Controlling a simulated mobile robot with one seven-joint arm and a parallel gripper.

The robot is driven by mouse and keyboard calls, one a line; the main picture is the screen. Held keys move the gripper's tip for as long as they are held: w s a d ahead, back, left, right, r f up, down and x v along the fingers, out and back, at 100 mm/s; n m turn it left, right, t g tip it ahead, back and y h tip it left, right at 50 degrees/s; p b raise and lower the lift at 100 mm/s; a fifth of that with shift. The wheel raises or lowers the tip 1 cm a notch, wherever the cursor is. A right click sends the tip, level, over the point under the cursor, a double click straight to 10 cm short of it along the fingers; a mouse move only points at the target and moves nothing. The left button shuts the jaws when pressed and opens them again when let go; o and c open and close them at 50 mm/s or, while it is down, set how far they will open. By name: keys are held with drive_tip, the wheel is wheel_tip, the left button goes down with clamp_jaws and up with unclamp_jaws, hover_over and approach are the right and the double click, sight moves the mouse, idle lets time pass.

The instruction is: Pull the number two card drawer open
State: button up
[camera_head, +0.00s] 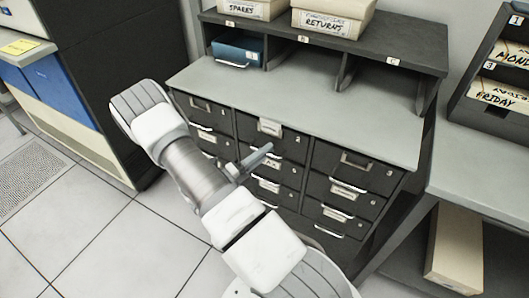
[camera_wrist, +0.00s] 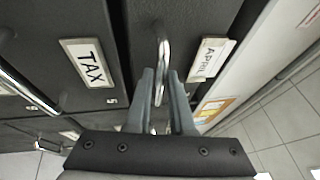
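The number two card drawer (camera_head: 284,137) is the top middle drawer of a dark metal cabinet and looks shut. My gripper (camera_head: 264,152) is in front of it in the head view and hides its handle. In the wrist view the silver handle (camera_wrist: 163,50) of the drawer labelled APRIL (camera_wrist: 210,57) stands between the two grey fingers of my gripper (camera_wrist: 161,85). The fingers look apart, with small gaps beside the handle. I cannot tell whether either finger touches it. A drawer labelled TAX (camera_wrist: 88,63) lies to the left in the wrist view.
The light grey cabinet top (camera_head: 300,95) juts over the drawers. Drawer three (camera_head: 358,165) is to the right. A grey side table (camera_head: 480,165) is at right. Tiled floor is clear in front.

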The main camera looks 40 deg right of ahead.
clamp_jaws()
idle(1.2)
